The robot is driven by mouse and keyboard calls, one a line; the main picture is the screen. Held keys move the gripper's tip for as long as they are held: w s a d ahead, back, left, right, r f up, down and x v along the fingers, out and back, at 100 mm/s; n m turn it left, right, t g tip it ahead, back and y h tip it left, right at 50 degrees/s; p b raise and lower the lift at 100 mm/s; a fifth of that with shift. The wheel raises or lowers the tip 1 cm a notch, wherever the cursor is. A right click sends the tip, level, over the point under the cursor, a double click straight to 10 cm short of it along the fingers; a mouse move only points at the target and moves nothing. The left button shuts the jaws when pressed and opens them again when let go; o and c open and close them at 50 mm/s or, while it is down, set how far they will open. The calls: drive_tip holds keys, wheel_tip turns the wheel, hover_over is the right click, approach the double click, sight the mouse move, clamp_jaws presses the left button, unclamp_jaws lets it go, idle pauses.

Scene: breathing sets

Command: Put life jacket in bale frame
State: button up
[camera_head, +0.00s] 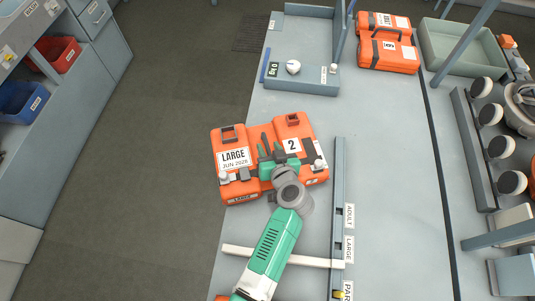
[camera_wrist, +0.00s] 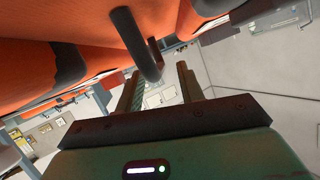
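The life jacket appears as an orange twin pack (camera_head: 233,159), labelled LARGE JUN 2026 and 2, at the left edge of the grey table. Its left side reaches past the table edge; I cannot tell whether it rests or is raised. Its orange side (camera_wrist: 50,25) fills the upper left of the wrist view. My gripper (camera_head: 272,152) is over its middle from the front. In the wrist view the fingers (camera_wrist: 160,85) are apart, with a dark bar (camera_wrist: 140,45) near the gap.
A long grey rail (camera_head: 339,190) with ADULT and LARGE labels runs right of my arm, with a white crossbar (camera_head: 240,251) in front. More orange packs (camera_head: 388,55) lie at the back, beside a pale tray (camera_head: 437,45). The table right of the rail is clear.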

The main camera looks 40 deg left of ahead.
drive_tip(key=shift+x, duration=1)
clamp_jaws()
idle(0.6)
